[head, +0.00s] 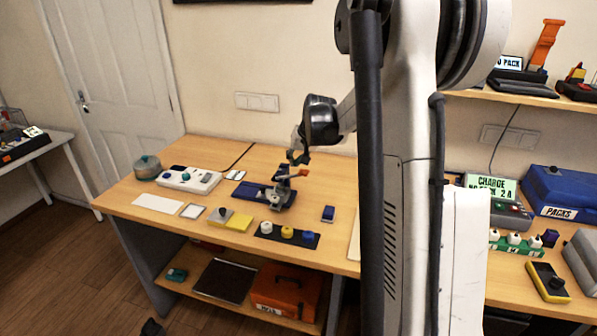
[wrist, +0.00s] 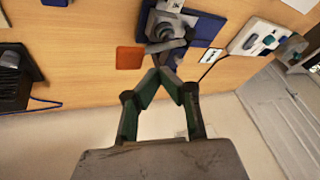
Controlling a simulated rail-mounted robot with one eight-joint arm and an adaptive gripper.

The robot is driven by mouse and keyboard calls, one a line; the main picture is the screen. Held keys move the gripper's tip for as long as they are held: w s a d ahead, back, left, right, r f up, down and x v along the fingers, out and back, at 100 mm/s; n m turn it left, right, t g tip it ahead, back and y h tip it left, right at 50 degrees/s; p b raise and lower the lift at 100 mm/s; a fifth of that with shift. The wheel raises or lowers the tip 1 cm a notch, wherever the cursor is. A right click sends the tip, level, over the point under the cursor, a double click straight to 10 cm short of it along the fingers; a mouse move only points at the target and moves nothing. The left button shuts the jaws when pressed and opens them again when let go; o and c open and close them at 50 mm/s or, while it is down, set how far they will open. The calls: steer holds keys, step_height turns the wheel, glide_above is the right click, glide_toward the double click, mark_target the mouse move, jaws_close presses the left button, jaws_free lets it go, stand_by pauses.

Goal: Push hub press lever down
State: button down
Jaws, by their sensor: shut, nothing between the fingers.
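The hub press (head: 281,195) stands on a dark blue base (head: 247,190) on the wooden workbench. My gripper (head: 297,159) is just above the lever in the head view. In the wrist view the gripper (wrist: 172,73) has its fingertips together and empty, close to the lever's grey arm. I cannot tell whether they touch it.
A white tester (head: 190,179) and a round grey-green pot (head: 147,167) stand left on the bench. In front lie a yellow-and-grey block (head: 230,219) and a dark strip with knobs (head: 287,235). A small blue block (head: 328,213) sits right of the press.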

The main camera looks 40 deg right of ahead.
mark_target(300, 171)
stand_by(0.7)
steer(key=shift+s+d+f+b, duration=0.1)
steer(key=shift+s+f+b, duration=0.05)
steer(key=shift+f+b, duration=0.3)
steer(key=shift+s+d+f+b, duration=0.15)
steer(key=shift+s+f+b, duration=0.05)
steer(key=shift+f+b, duration=0.45)
steer(key=shift+s+d+f+b, duration=0.2)
steer(key=shift+f+b, duration=0.35)
steer(key=shift+f, duration=0.2)
stand_by(1.9)
stand_by(0.5)
steer(key=shift+w+a+r+p, duration=0.15)
steer(key=shift+w+r+p, duration=0.1)
steer(key=shift+r, duration=0.4)
steer(key=shift+w+a+r+p, duration=0.1)
steer(key=shift+r+p, duration=0.2)
steer(key=shift+r, duration=0.3)
steer(key=shift+w+a+r+p, duration=0.15)
steer(key=shift+w+r+p, duration=0.1)
steer(key=shift+r, duration=0.4)
steer(key=shift+w+a+r+p, duration=0.2)
steer(key=shift+r+p, duration=0.2)
steer(key=shift+r, duration=0.35)
steer(key=shift+w+a+r+p, duration=0.15)
steer(key=shift+w+r+p, duration=0.15)
steer(key=shift+r, duration=0.5)
steer(key=shift+w+a+r+p, duration=0.2)
steer(key=shift+r+p, duration=0.25)
steer(key=shift+r, duration=0.3)
